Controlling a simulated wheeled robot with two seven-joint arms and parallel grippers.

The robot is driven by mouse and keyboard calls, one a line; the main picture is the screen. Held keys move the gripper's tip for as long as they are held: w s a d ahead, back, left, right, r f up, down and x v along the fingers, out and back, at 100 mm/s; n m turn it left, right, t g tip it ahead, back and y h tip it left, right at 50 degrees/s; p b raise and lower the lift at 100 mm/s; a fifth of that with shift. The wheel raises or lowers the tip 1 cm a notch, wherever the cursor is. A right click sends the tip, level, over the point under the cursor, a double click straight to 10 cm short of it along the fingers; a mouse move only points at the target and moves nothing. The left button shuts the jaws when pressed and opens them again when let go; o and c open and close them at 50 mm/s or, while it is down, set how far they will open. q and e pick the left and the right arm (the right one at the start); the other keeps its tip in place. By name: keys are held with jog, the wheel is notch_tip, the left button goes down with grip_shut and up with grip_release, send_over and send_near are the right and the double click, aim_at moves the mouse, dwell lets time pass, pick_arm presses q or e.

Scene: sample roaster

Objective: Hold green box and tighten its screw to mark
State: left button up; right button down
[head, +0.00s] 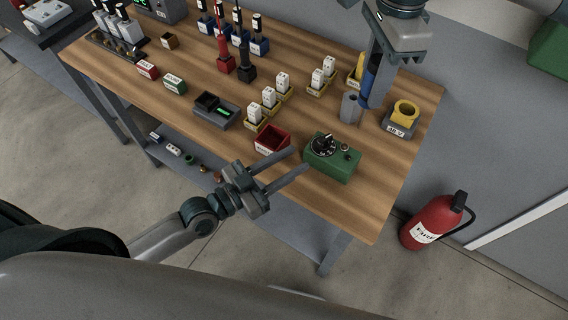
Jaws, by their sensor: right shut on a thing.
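The green box (335,167) sits near the front edge of the wooden table. Its top carries a round black dial (323,146) with pale marks and a small dark knob at its right; a separate screw is too small to make out. My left gripper (300,159) is open and empty, its two fingers pointing at the box's left side, with the tips close to it. My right gripper (374,103) points down behind the box and is shut on a blue-handled tool (369,77). The tool's lower end is hidden beside a grey cylinder (349,107).
A grey block with a yellow ring (404,114) stands at right. White-labelled items in yellow trays (284,92) stand behind. Bare wood lies right of the box. A fire extinguisher (433,220) stands on the floor.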

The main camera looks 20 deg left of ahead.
aim_at(317, 145)
pick_arm(q)
jog(key=x, duration=1)
jog(key=shift+d, duration=0.1)
grip_shut()
jog(key=shift+c, duration=0.4)
grip_release()
jog(key=shift+r+p, duration=0.3)
jog(key=shift+p, duration=0.05)
grip_shut()
dwell(0.4)
